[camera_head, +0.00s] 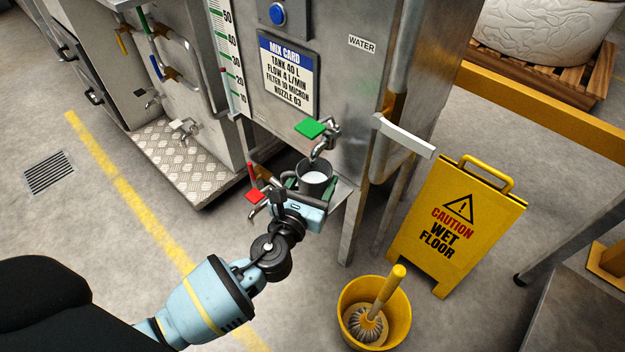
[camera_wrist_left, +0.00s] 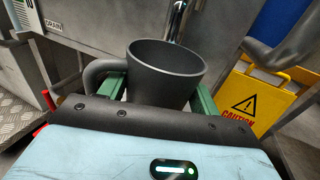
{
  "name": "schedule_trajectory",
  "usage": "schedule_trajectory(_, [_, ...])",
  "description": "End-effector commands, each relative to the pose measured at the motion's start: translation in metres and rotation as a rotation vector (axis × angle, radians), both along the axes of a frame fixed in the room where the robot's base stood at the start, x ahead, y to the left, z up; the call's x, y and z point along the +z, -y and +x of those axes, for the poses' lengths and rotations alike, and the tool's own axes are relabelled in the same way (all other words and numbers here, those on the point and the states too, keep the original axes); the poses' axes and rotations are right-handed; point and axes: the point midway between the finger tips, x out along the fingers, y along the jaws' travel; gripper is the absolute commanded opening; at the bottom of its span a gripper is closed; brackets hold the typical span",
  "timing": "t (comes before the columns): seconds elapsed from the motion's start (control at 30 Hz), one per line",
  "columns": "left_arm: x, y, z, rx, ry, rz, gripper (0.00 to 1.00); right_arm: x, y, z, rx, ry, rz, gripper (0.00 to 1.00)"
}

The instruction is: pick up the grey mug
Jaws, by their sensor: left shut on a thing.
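The grey mug (camera_head: 314,174) is upright under the green-handled tap (camera_head: 318,130) of the steel tank, and something pale shows inside it. My left gripper (camera_head: 312,187) is shut on the mug, its fingers on either side of the body. In the left wrist view the mug (camera_wrist_left: 166,75) stands between the green fingers (camera_wrist_left: 162,98), with its handle to the left. Whether its base touches the small shelf (camera_head: 341,192) below is hidden by the gripper. My right gripper is not in view.
A red-handled tap (camera_head: 256,198) is close on the left of my gripper. A yellow bucket (camera_head: 374,313) and a wet floor sign (camera_head: 457,224) stand on the floor at right.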

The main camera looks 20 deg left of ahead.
Motion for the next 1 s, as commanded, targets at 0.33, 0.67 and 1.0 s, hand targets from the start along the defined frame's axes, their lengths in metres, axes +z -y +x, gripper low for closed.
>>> schedule_trajectory(0.33, [0.006, 0.000, -0.030, -0.001, 0.000, 0.000, 0.31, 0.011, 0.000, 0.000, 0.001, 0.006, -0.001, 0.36])
schedule_trajectory(0.67, [0.006, -0.001, -0.088, -0.001, -0.001, 0.000, 0.31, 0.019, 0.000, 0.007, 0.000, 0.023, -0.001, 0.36])
schedule_trajectory(1.0, [0.006, -0.001, -0.151, -0.001, 0.000, 0.000, 0.31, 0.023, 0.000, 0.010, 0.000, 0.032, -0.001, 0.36])
